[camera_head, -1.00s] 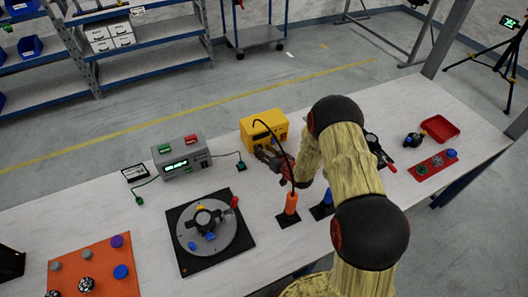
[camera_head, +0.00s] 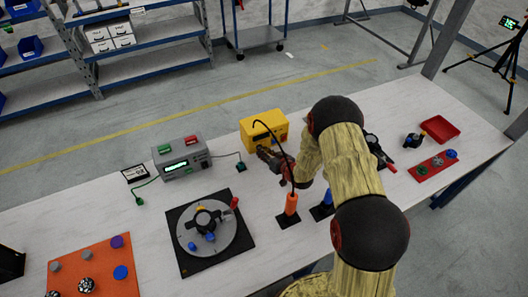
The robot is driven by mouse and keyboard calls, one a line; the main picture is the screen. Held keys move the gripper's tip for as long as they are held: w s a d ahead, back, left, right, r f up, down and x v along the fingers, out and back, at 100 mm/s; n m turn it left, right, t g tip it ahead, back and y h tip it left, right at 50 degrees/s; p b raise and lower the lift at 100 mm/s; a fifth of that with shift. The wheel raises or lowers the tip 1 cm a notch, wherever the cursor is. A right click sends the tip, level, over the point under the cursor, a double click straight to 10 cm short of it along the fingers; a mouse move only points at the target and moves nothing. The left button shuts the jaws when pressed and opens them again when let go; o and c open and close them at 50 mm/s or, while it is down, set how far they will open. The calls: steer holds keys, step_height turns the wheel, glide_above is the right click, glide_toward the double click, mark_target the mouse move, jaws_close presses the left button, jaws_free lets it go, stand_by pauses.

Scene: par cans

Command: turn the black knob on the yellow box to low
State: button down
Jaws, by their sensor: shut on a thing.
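The yellow box (camera_head: 263,127) stands near the far edge of the white table, left of my arm. My gripper (camera_head: 266,152) is at the front face of the box, its fingers close against it. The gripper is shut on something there. The black knob is hidden behind the fingers, so its setting does not show. A red-orange mark shows on the upper front of the box, above the gripper.
An orange-handled tool (camera_head: 288,212) with a black cable stands close below my gripper. A grey device (camera_head: 182,159) with a green display sits left of the box. A round grey turntable (camera_head: 213,231) is nearer. A red tray (camera_head: 440,128) lies far right.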

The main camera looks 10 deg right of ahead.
steer(key=shift+a+n+h+b, duration=0.15)
steer(key=shift+n+h+b, duration=0.4)
steer(key=shift+b, duration=0.25)
steer(key=shift+n+b, duration=0.35)
steer(key=shift+n, duration=0.1)
steer(key=c, duration=1.7)
jaws_free()
steer(key=shift+r, duration=0.1)
step_height(320, 180, up, 10)
steer(key=shift+f, duration=0.1)
